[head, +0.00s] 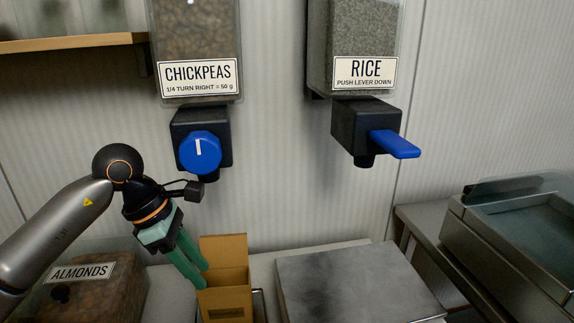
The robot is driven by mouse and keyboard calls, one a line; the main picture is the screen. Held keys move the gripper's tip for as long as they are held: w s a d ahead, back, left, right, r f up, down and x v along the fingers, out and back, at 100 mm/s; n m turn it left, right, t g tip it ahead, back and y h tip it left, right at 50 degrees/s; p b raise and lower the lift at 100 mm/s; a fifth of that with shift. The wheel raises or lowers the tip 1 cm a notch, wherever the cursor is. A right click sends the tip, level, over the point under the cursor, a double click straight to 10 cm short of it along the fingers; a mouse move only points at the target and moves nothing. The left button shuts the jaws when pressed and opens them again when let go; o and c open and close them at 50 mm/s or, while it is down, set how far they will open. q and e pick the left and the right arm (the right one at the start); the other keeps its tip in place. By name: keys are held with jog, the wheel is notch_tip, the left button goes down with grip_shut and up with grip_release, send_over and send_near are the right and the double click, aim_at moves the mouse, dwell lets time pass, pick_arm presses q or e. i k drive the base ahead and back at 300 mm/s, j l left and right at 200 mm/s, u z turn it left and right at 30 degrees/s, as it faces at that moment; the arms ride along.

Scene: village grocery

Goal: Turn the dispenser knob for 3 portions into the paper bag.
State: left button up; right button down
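The chickpeas dispenser (195,30) hangs on the wall; its label reads "1/4 turn right = 50 g". Its round blue knob (200,158) has a white mark pointing roughly straight up. An open brown paper bag (224,302) stands below and slightly right of the spout, its back panel rising higher. My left gripper (205,277) has green fingers pointing down and right, with their tips at the bag's upper left edge. The fingers lie close together; whether they pinch the bag's wall cannot be seen. The gripper is below the knob and apart from it. My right gripper is out of view.
The rice dispenser (358,45) with its blue lever (394,144) hangs to the right. A flat metal plate (355,287) lies right of the bag. An almonds bin (100,297) is at lower left. A metal appliance (520,225) stands far right. A wooden shelf (70,43) is upper left.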

aim_at(200, 152)
jog(key=k, duration=1)
